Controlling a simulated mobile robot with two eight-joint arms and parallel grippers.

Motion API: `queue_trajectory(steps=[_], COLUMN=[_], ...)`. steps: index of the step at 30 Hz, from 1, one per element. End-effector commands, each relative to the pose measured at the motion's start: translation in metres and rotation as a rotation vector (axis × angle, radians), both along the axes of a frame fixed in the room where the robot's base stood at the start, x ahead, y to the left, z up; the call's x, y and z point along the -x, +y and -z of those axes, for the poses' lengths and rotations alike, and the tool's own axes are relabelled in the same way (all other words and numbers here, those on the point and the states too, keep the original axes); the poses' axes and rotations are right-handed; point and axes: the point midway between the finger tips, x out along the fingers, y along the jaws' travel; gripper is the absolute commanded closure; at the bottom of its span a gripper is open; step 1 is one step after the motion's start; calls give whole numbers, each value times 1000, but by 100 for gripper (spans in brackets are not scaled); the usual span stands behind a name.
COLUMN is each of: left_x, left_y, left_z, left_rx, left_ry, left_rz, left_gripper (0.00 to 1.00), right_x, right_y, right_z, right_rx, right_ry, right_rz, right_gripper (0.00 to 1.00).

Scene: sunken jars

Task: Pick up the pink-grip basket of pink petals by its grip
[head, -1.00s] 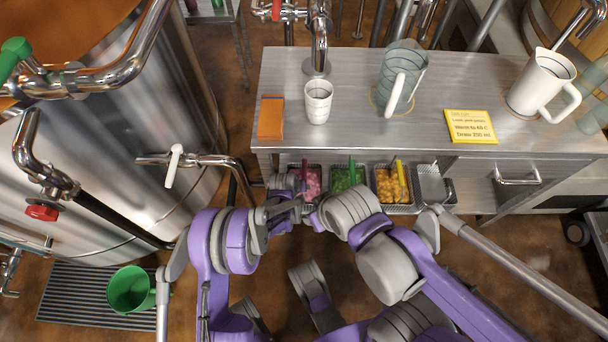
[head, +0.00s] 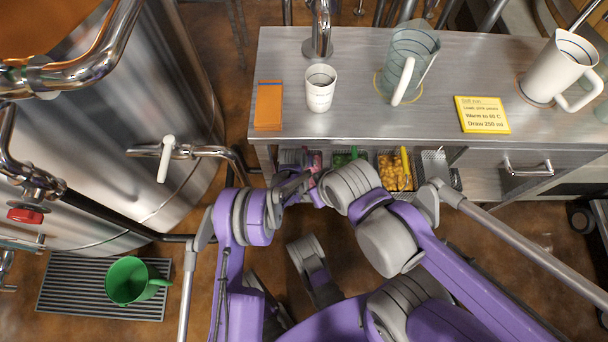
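The basket of pink petals (head: 315,160) sits in the row under the counter's front edge. Only a small pink patch of it shows, and my arms cover the rest. I cannot make out its pink grip clearly. My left gripper (head: 291,160) is at the left side of this basket, partly under the counter edge. Its fingertips are hidden, so I cannot tell whether it is open or touches the grip. My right arm ends just in front of the baskets, and its fingers are hidden behind its own links.
A green-grip basket (head: 343,159), a yellow-grip basket of yellow pieces (head: 394,172) and an empty wire basket (head: 435,166) continue the row rightward. The steel counter (head: 440,70) overhangs them.

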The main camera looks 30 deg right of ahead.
Motion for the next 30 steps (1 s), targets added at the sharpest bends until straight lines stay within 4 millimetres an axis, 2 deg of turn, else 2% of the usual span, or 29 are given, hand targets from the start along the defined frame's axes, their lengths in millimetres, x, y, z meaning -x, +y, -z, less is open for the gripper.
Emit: queue_trajectory(steps=[8, 18, 19, 30], left_x=[-1, -1, -1, -1], left_y=[-1, -1, -1, -1], left_z=[3, 3, 3, 3], left_rx=[0, 0, 0, 0], left_ry=[0, 0, 0, 0], left_rz=[0, 0, 0, 0], left_gripper=[38, 97, 100, 100], right_x=[0, 0, 0, 0], right_y=[0, 0, 0, 0], right_z=[1, 1, 1, 1], right_rx=[0, 0, 0, 0], right_ry=[0, 0, 0, 0], right_rz=[0, 0, 0, 0], right_gripper=[50, 50, 50, 50])
